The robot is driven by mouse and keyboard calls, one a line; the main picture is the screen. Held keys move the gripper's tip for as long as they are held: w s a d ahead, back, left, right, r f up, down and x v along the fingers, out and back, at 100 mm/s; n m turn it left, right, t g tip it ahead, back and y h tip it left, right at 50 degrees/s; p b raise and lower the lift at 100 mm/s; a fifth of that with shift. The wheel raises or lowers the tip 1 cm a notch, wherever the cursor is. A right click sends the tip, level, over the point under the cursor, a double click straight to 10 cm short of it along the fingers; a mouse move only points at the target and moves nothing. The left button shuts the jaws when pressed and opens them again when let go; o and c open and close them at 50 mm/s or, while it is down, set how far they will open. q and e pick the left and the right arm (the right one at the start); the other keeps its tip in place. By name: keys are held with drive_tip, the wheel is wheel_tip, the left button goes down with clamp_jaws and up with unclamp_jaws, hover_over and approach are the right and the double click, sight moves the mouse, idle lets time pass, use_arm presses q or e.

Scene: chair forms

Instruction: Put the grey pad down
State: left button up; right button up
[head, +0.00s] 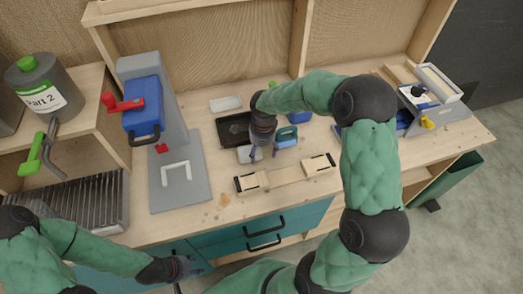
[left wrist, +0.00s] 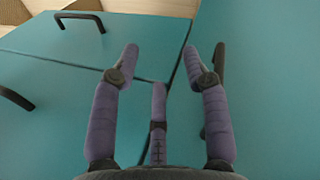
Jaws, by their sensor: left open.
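A small light grey pad-like piece (head: 247,155) is at the mid bench, by the front edge of a black tray (head: 233,130). My right gripper (head: 263,152) points down right beside it and partly covers it. I cannot tell whether its fingers hold the piece or only stand near it, nor whether the piece touches the bench. My left gripper (head: 196,267) is low in front of the teal drawers. In the left wrist view its fingers (left wrist: 168,62) are spread wide, with nothing between them.
A grey press with a blue head (head: 143,103) stands left of the tray. A wooden fixture (head: 285,174) lies in front. Drawer handles (head: 264,232) stick out near my left gripper.

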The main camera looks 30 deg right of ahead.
sight(250, 146)
drive_tip(key=shift+r, duration=0.2)
wheel_tip(250, 146, up, 12)
drive_tip(key=p, duration=0.3)
drive_tip(key=shift+d+f, duration=0.15)
drive_tip(key=shift+f, duration=0.1)
drive_tip(key=shift+o, duration=0.8)
drive_tip(key=shift+a+r, duration=0.1)
drive_tip(key=shift+a, duration=0.1)
drive_tip(key=shift+m, duration=0.7)
drive_tip(key=a+f, duration=0.1)
drive_tip(key=f, duration=0.1)
drive_tip(key=a+f+b, duration=0.1)
drive_tip(key=f, duration=0.1)
drive_tip(key=a+f+b, duration=0.1)
drive_tip(key=a+f, duration=0.1)
drive_tip(key=f, duration=0.1)
drive_tip(key=shift+w+f, duration=0.1)
drive_tip(key=shift+w, duration=0.15)
wheel_tip(250, 146, down, 5)
drive_tip(key=shift+w+r+b, duration=0.1)
drive_tip(key=shift+w+b, duration=0.05)
drive_tip(key=shift+b, duration=0.6)
drive_tip(key=shift+c, duration=0.3)
